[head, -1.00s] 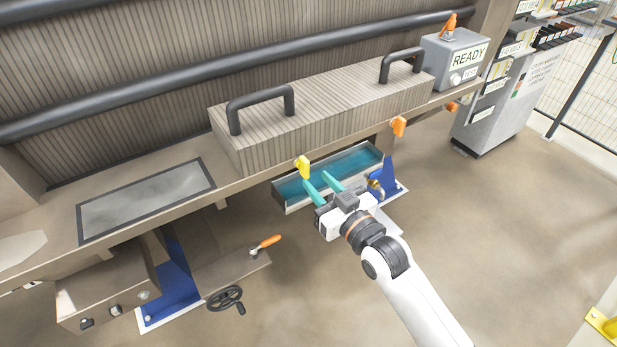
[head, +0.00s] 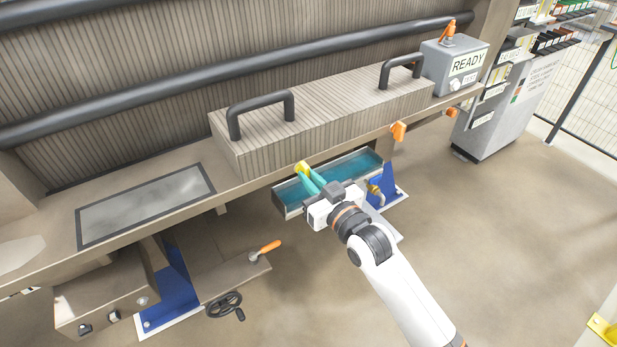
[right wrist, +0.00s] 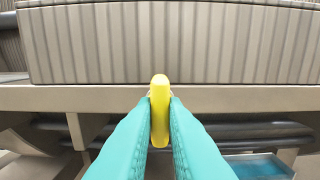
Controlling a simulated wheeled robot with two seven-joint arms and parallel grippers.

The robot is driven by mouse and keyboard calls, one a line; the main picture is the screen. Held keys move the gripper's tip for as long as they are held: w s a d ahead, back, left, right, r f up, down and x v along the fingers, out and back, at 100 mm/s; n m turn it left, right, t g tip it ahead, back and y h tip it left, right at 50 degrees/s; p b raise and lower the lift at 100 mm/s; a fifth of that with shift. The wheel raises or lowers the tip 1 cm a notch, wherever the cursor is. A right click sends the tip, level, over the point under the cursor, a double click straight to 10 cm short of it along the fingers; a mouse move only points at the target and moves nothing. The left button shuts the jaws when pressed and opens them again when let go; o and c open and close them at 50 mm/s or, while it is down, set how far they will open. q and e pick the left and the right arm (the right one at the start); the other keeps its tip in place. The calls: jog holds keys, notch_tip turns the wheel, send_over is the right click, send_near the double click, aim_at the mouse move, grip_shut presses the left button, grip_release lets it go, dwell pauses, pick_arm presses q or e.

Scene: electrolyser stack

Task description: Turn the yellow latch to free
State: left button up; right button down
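The yellow latch (head: 301,168) sits on the front edge of the bench, below the ribbed block. In the right wrist view the yellow latch (right wrist: 160,110) stands upright between my two teal fingers. My right gripper (head: 308,176) reaches the latch from the front, and its fingertips (right wrist: 160,100) lie close against both sides of it. The fingers look closed on the latch. Part of the latch is hidden by the fingers in the head view. My left gripper is not in view.
The ribbed block (head: 330,110) with two black handles rests on the bench above the latch. An orange latch (head: 398,131) is on the same edge to the right. A tray with teal liquid (head: 352,166) hangs below. A grey READY box (head: 455,62) stands at the right end.

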jog(key=shift+r+m+p, duration=0.1)
jog(key=shift+m+p, duration=0.35)
jog(key=shift+m, duration=0.05)
jog(key=shift+m+p, duration=0.55)
jog(key=shift+m, duration=1.25)
jog(key=shift+p, duration=0.35)
